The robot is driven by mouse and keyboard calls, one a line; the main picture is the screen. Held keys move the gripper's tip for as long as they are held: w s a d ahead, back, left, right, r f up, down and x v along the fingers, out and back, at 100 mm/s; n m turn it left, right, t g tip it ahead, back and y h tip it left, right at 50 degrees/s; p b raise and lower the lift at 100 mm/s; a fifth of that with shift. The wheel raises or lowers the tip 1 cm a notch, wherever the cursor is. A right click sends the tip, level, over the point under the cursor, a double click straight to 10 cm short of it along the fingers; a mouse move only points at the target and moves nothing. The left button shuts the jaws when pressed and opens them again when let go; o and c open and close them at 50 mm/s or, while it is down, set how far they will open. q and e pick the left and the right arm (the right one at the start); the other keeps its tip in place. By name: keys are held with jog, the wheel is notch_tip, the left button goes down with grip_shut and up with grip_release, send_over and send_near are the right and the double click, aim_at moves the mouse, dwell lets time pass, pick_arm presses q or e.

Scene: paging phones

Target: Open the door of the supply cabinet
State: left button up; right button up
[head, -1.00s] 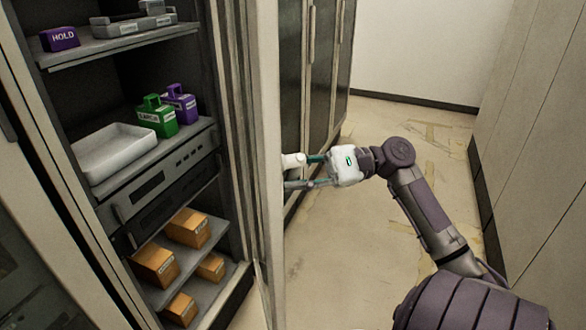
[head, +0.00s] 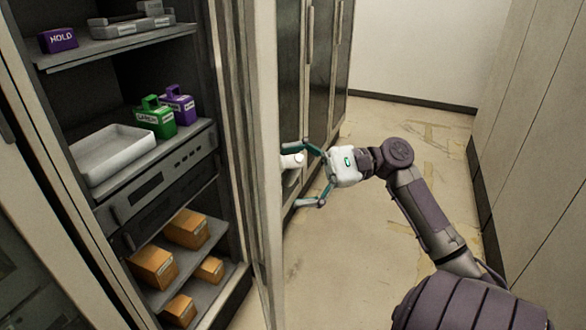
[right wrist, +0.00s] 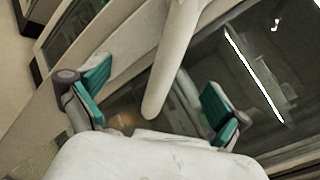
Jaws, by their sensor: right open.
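The supply cabinet (head: 226,90) stands open at the left in the head view. Its door (head: 262,130) is swung out toward me and seen nearly edge-on. A pale handle (head: 291,161) sticks out from the door's right side. My right gripper (head: 312,174) is open at the handle, with its fingers spread. In the right wrist view the pale handle bar (right wrist: 168,75) runs between the two teal fingertips (right wrist: 155,95), and neither finger appears to touch it. My left gripper is not in view.
The cabinet shelves hold a white tray (head: 112,158), a green labelled block (head: 154,118), purple blocks (head: 60,40) and several orange boxes (head: 187,228). More dark-fronted cabinets (head: 325,70) stand behind the door. The floor (head: 350,270) is clear, with pale cabinets (head: 540,130) along the right.

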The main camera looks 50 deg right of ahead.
jog(key=p+v, duration=0.2)
jog(key=v, duration=0.7)
dwell(0.7)
